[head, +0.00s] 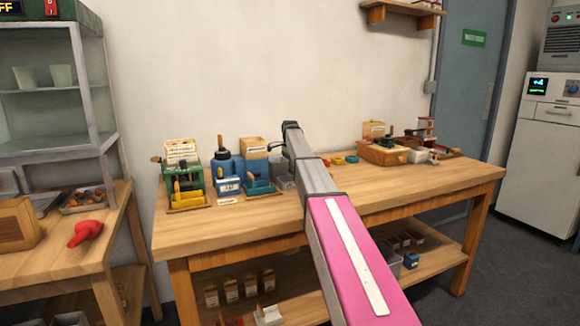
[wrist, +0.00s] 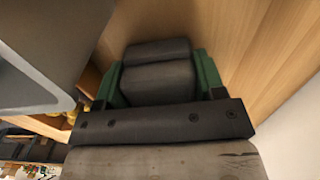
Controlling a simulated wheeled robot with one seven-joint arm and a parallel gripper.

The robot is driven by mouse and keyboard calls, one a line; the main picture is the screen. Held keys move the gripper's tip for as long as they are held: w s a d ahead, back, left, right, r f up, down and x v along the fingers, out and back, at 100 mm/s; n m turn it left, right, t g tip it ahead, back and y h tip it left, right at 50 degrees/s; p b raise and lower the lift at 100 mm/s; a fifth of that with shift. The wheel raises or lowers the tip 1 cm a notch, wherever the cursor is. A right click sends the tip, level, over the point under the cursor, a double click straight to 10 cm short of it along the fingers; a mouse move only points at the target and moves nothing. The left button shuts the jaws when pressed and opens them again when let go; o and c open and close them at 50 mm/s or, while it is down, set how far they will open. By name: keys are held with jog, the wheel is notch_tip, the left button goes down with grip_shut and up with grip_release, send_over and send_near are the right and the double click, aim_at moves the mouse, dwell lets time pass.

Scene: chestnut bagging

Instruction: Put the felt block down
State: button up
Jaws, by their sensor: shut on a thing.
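A wooden tray (head: 383,155) with tools is at the right. The front of the bench is mostly clear. A red object (head: 86,232) lies on the left table.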

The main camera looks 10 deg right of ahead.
jog(key=shift+f, duration=0.25)
jog(key=o, duration=1.1)
jog(key=shift+c, duration=0.2)
notch_tip(320, 180, up, 11)
jog(key=shift+r, duration=0.65)
jog(key=shift+s, duration=0.1)
